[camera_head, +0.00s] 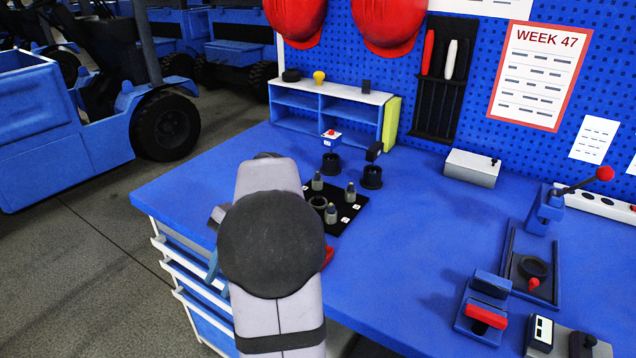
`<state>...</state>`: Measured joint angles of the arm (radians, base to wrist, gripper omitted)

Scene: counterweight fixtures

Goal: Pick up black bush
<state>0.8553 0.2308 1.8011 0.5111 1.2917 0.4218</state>
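Several black round pieces could be the black bush, and I cannot tell which one it is. One black cup-shaped piece (331,164) stands on the blue bench near the shelf, with a small red-and-white block on a post behind it. A second black cup-shaped piece (372,178) stands to its right, close to a dark block. A dark ring (318,203) sits on a black mat among several grey pegs. Another black ring (534,267) lies in the framed fixture at the right. My arm fills the left middle, and my gripper's fingertips cannot be made out behind it.
The black mat (345,218) has white labels. A blue-and-white shelf (322,107) and a grey box (472,168) stand at the back. A red-knobbed lever (604,174) and a red-handled clamp (487,317) are at the right. The bench centre is clear.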

